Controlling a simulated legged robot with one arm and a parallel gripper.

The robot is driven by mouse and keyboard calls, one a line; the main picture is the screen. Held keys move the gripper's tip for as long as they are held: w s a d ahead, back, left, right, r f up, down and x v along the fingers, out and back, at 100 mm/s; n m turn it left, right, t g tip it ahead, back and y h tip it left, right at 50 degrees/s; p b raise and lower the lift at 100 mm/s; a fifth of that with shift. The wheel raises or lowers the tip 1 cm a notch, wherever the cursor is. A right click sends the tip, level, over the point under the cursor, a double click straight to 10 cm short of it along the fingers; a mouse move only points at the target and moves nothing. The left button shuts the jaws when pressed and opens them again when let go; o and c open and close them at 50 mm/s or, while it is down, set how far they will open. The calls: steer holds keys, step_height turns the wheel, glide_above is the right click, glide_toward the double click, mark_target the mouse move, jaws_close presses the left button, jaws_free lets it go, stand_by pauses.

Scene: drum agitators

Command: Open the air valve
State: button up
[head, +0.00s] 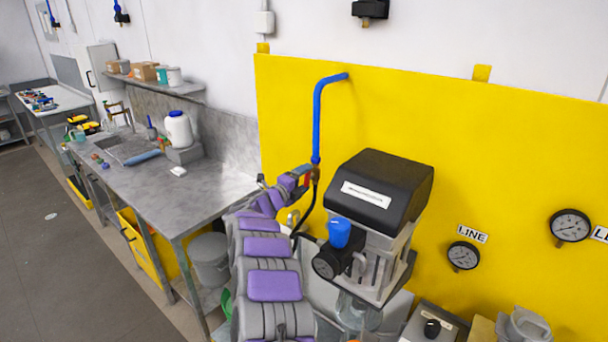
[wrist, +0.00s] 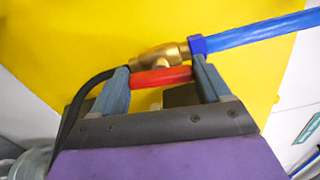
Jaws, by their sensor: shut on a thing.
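The air valve (wrist: 160,57) is a brass body with a red lever handle (wrist: 162,77), joined to a blue pipe (wrist: 255,33) on its right in the wrist view. In the head view the blue pipe (head: 318,115) runs down the yellow panel to the valve, which is partly hidden by my arm. My gripper (wrist: 165,82) is at the valve, with its grey fingers at both ends of the red handle, shut on it. The handle lies roughly along the line of the valve and pipe. It also shows at the valve in the head view (head: 305,180).
A black-topped machine (head: 378,190) with a blue knob (head: 340,232) stands close to the right of my arm. A yellow panel (head: 450,140) is behind the valve. A steel bench (head: 160,190) is at the left. A black hose (wrist: 85,95) hangs beside my gripper.

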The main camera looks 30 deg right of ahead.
steer(key=shift+w+a+n+p, duration=0.1)
steer(key=shift+a+n+p, duration=0.1)
steer(key=shift+n+p, duration=0.35)
steer(key=shift+f+n, duration=0.1)
steer(key=shift+n, duration=0.25)
steer(key=o, duration=1)
steer(key=shift+w+f, duration=0.15)
steer(key=shift+w, duration=0.1)
steer(key=shift+s+r, duration=0.2)
steer(key=shift+s, duration=0.05)
steer(key=b+v, duration=0.1)
steer(key=v, duration=1.6)
steer(key=shift+s+a+f, duration=0.1)
steer(key=shift+a, duration=0.15)
